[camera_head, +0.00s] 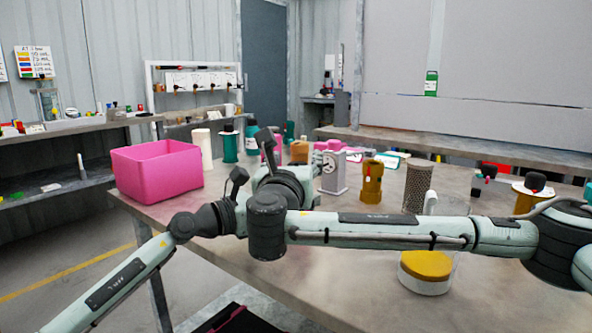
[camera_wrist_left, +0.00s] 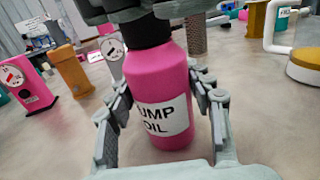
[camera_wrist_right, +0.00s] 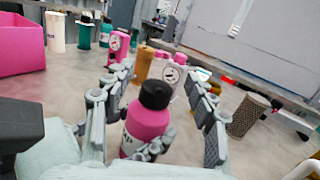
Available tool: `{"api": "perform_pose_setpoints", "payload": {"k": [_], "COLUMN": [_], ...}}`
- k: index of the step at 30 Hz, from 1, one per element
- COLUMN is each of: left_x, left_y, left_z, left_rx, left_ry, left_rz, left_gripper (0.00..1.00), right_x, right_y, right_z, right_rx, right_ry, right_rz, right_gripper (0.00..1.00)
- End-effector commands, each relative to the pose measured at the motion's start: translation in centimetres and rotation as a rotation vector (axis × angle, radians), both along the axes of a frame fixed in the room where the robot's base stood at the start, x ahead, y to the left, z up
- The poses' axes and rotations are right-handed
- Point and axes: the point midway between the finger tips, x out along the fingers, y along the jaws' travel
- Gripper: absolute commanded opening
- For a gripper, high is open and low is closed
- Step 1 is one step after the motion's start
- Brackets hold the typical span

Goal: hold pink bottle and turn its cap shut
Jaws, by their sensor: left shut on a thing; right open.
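The pink bottle (camera_wrist_left: 160,75) stands upright, with a white label reading "UMP OIL" in the left wrist view. My left gripper (camera_wrist_left: 158,95) is shut on its body, one finger on each side. Its black cap (camera_wrist_right: 155,95) sits on the neck. My right gripper (camera_wrist_right: 162,80) is open above the bottle, with its fingers on either side of the cap and gaps visible to both. Part of a left finger (camera_wrist_right: 155,147) shows against the bottle in the right wrist view. In the head view my arms hide most of the bottle, and cap tightness cannot be told.
A pink bin (camera_head: 157,170) stands at the table's left edge. Behind the bottle are a white gauge block (camera_head: 333,172), a brown fitting (camera_head: 372,182) and a perforated cylinder (camera_head: 418,188). The table's front middle is bare.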

Motion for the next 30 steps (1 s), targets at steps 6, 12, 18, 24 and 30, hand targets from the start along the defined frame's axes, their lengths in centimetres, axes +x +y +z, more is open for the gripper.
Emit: {"api": "perform_pose_setpoints", "payload": {"k": [6,12,18,24,30], "left_x": [0.0,0.0,0.0,0.0,0.0], "left_y": [0.0,0.0,0.0,0.0,0.0], "left_z": [-0.1,-0.1,0.0,0.0,0.0], "left_rx": [0.001,0.001,0.001,0.000,0.000], "left_ry": [0.001,0.001,0.001,0.000,0.000], "left_rz": [0.000,0.000,0.000,0.000,0.001], "left_gripper": [0.18,0.18,0.18,0.18,0.18], "right_x": [-2.6,-6.9,-8.3,-5.4,-1.5], "right_y": [-2.6,-3.6,-4.3,-3.4,-2.0], "right_z": [0.2,-0.2,-2.6,-2.6,-2.6], "right_rx": [-0.063,-0.063,0.061,0.068,0.068], "right_ry": [-0.022,-0.025,0.053,0.056,0.057], "right_rz": [0.280,0.461,0.473,0.467,0.466], "right_gripper": [0.56,0.56,0.56,0.56,0.56]}}
